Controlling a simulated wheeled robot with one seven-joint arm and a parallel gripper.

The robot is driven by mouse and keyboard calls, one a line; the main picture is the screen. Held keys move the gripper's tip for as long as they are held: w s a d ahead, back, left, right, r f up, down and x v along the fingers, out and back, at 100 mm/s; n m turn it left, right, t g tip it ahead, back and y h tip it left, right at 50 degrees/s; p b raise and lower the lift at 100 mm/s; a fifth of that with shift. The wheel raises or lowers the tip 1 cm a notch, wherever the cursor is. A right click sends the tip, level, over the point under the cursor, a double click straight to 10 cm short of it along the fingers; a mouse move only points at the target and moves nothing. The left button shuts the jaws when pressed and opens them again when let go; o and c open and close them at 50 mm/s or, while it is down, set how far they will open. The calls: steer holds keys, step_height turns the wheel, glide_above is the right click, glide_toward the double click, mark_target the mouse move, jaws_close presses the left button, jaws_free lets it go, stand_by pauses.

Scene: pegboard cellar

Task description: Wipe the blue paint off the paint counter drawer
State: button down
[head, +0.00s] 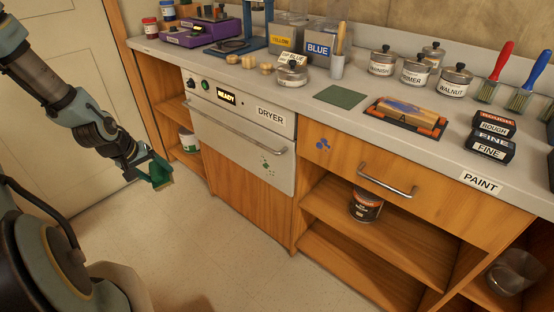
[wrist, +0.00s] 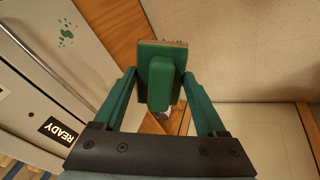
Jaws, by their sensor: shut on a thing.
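Blue paint spots (head: 322,144) are on the left part of the wooden drawer front (head: 345,163) under the counter labelled PAINT. The drawer appears shut and has a metal bar handle (head: 387,184). My gripper (head: 154,170) is at the left of the head view, in front of the dryer's left side and well away from the drawer. It is shut on a green block (wrist: 174,53) with a raised green grip and a tan edge, seen between the fingers in the wrist view. The block's working face is hidden.
The dryer (head: 225,122), labelled READY, has green spots (head: 267,163) on its front. Open shelves below hold a can (head: 366,205). The floor in front is clear.

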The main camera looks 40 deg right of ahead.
mark_target(334, 146)
steer(key=shift+s+d+r+m+t+h+b, duration=0.3)
steer(key=shift+s+d+r+m+h+b, duration=0.45)
steer(key=shift+s+d+h, duration=3.65)
steer(key=shift+s+d+r+m+t+y+b, duration=0.25)
steer(key=shift+s+d+r+b, duration=1.4)
steer(key=shift+d, duration=6.1)
steer(key=shift+s+d+r+m+t+h+b, duration=0.15)
steer(key=shift+s+d+r+m+t+h, duration=0.4)
steer(key=shift+s+d+h, duration=3.1)
steer(key=shift+d+y, duration=0.65)
steer(key=shift+d, duration=1)
steer(key=shift+d+y, duration=0.65)
steer(key=shift+d, duration=1)
steer(key=shift+f, duration=0.1)
steer(key=shift+s+d+b, duration=0.2)
steer(key=shift+s+b, duration=0.1)
steer(key=shift+s, duration=0.6)
steer(key=shift+s+d+b, duration=0.15)
steer(key=shift+s+b, duration=0.1)
steer(key=shift+s, duration=0.65)
steer(key=shift+s+d+b, duration=0.2)
steer(key=shift+s+d, duration=0.1)
steer(key=shift+s, duration=0.6)
steer(key=shift+s+d+b, duration=0.2)
steer(key=shift+s+d, duration=0.1)
steer(key=shift+s, duration=0.6)
